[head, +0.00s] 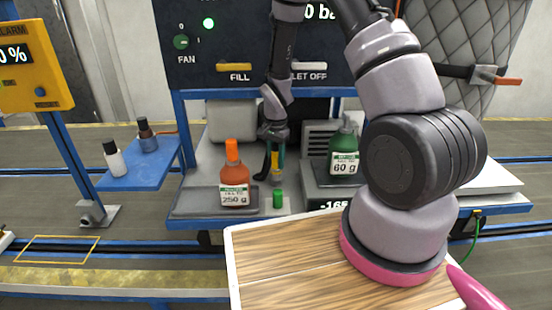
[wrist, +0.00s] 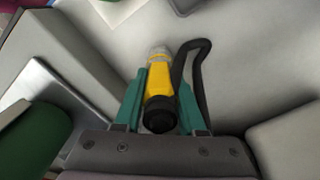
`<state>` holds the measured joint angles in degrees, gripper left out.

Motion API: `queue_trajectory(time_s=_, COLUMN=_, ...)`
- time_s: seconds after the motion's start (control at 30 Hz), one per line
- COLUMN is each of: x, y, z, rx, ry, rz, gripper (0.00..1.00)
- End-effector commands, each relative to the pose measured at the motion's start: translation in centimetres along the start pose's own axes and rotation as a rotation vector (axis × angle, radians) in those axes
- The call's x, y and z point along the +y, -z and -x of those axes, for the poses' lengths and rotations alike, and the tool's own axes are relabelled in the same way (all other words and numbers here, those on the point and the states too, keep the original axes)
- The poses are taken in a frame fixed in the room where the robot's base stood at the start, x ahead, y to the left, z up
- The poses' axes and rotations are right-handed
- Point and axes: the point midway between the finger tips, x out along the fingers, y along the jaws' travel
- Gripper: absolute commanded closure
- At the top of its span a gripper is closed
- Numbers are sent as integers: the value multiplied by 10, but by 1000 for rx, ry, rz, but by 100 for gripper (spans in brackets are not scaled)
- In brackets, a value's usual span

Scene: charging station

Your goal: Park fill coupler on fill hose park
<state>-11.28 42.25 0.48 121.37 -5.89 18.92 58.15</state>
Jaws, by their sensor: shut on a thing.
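The fill coupler, a yellow fitting with a grey tip and black end, is between the two green fingers of my gripper in the wrist view (wrist: 158,80). My gripper is shut on it. A black hose (wrist: 203,60) loops beside it on the right. In the head view my gripper (head: 271,165) is small, above the grey bench between an orange bottle (head: 234,185) and a green bottle (head: 343,150); the yellow coupler (head: 277,165) shows beside it, partly covered. I cannot pick out the fill hose park in either view.
The green bottle stands on a scale at right. Behind is a dark panel (head: 240,40) with FILL and LET OFF labels. A blue side shelf (head: 140,174) holds two small bottles. A wooden top (head: 290,270) is in front.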

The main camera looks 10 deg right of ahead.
Motion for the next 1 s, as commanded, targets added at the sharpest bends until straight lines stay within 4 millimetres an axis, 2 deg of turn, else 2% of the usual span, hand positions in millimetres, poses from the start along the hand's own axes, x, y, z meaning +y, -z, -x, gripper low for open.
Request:
queue_trajectory(time_s=0.3, x=0, y=0, z=-8, rx=0, ry=0, rz=1, gripper=100)
queue_trajectory(time_s=0.33, x=0, y=0, z=-8, rx=1, ry=0, rz=1, gripper=49)
queue_trajectory(time_s=0.4, x=0, y=0, z=-7, rx=0, ry=0, rz=0, gripper=26)
queue_trajectory(time_s=0.77, x=0, y=0, z=-4, rx=0, ry=0, rz=0, gripper=26)
queue_trajectory(time_s=0.87, x=-1, y=0, z=7, rx=2, ry=3, rz=1, gripper=26)
queue_trajectory(time_s=1.0, x=-1, y=0, z=34, rx=3, ry=4, rz=0, gripper=26)
